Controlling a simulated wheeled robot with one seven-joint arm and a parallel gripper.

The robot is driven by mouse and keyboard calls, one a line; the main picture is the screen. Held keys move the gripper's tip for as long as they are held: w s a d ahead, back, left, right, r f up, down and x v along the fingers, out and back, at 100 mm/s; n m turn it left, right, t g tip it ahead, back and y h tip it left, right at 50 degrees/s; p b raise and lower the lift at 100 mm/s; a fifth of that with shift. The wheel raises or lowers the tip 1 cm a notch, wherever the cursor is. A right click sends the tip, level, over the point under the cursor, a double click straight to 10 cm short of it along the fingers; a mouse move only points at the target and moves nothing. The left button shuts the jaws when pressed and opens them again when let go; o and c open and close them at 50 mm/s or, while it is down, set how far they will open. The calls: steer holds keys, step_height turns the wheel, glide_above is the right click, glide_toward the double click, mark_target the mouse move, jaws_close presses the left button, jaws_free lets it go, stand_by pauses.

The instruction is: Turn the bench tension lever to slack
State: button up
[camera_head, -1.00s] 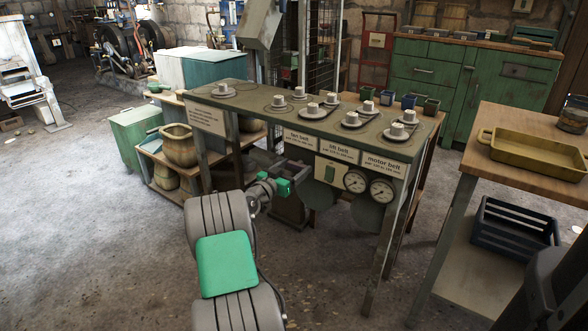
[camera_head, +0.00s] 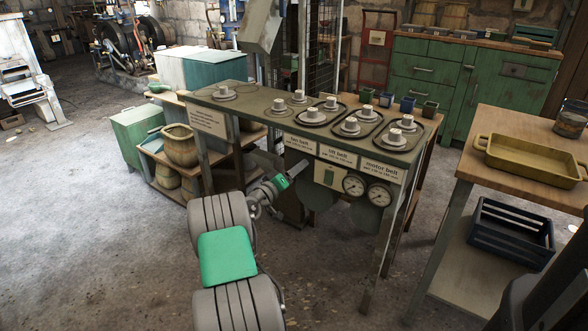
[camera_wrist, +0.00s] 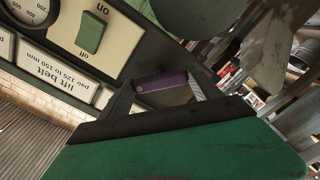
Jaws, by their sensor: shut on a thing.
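My gripper (camera_wrist: 160,92) is shut on a purple handle (camera_wrist: 162,80), which looks like the grip of the tension lever, in the wrist view. Only part of the handle shows between the fingers; the rest of the lever is hidden. In the head view my gripper (camera_head: 297,170) is at the front of the green-grey bench (camera_head: 250,98), below its top and left of the panel. The lever cannot be made out there. Dark belts (camera_head: 382,113) loop around pulleys (camera_head: 350,124) on the right part of the bench top.
A panel with a green switch (camera_wrist: 93,32) and dials (camera_head: 353,185) is beside my gripper. Label plates (camera_head: 338,155) line the bench edge. A wooden table (camera_head: 520,170) with a yellow tray (camera_head: 535,158) stands right. Shelves with pots (camera_head: 180,148) stand left. Floor in front is open.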

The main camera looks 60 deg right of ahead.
steer(key=shift+n+p, duration=1.8)
steer(key=shift+n, duration=2.2)
steer(key=o, duration=1.4)
steer(key=a, duration=0.2)
steer(key=a+p, duration=0.1)
steer(key=a, duration=0.2)
steer(key=w+a, duration=0.1)
steer(key=a, duration=0.1)
steer(key=shift+w+a+p, duration=0.1)
steer(key=shift+a+p, duration=0.25)
